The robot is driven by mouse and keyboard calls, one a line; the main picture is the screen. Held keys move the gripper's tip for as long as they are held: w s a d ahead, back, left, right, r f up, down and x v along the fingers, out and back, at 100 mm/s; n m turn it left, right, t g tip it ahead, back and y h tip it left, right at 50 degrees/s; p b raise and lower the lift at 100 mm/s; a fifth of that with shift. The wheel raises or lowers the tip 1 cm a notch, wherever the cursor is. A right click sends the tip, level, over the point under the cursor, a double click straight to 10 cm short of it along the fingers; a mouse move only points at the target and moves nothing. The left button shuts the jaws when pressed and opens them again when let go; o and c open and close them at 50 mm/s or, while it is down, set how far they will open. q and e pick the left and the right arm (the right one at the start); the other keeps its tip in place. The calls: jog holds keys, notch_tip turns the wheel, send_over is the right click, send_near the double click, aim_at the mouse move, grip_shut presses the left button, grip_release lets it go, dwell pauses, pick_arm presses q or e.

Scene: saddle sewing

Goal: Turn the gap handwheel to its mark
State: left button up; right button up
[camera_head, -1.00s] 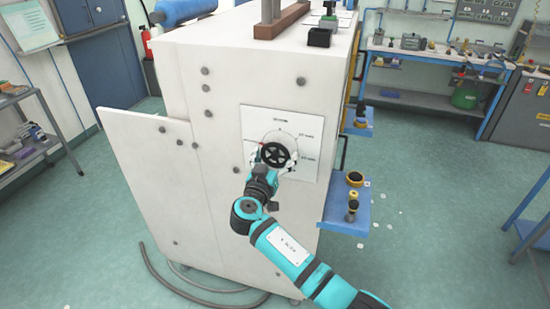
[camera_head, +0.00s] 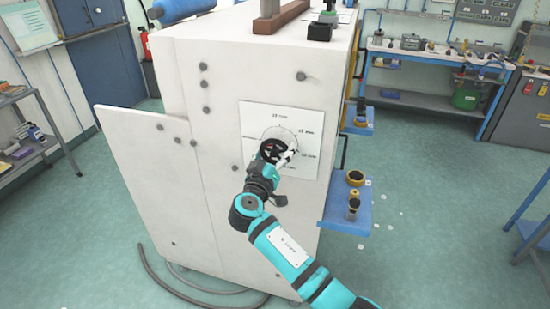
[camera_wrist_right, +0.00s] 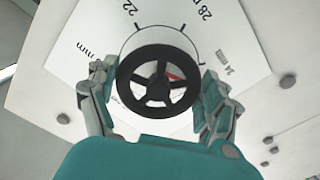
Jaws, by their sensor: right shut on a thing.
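The gap handwheel (camera_head: 272,150) is a black spoked wheel on a white dial plate (camera_head: 252,113) with marks and mm numbers. The plate is on the front of a white machine cabinet (camera_head: 200,215). My right gripper (camera_head: 277,154) is shut on the handwheel. In the right wrist view the fingers lie on either side of the wheel (camera_wrist_right: 157,84), and the dial plate (camera_wrist_right: 72,58) looks tilted. A bit of red (camera_wrist_right: 174,74) shows between the spokes. Which mark it lines up with cannot be told. My left gripper is out of view.
A blue side shelf (camera_head: 345,218) with small black and yellow parts juts from the cabinet's right side, close to my right arm. A grey hose (camera_head: 165,277) lies on the floor at the cabinet's foot. A workbench (camera_head: 420,100) stands at the back right.

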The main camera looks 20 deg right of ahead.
jog(key=n, duration=0.4)
jog(key=shift+s+n, duration=0.1)
jog(key=shift+n, duration=0.3)
dwell(0.4)
jog(key=o, duration=1)
jog(key=shift+o, duration=0.2)
jog(key=shift+s, duration=0.1)
jog(key=v, duration=1.2)
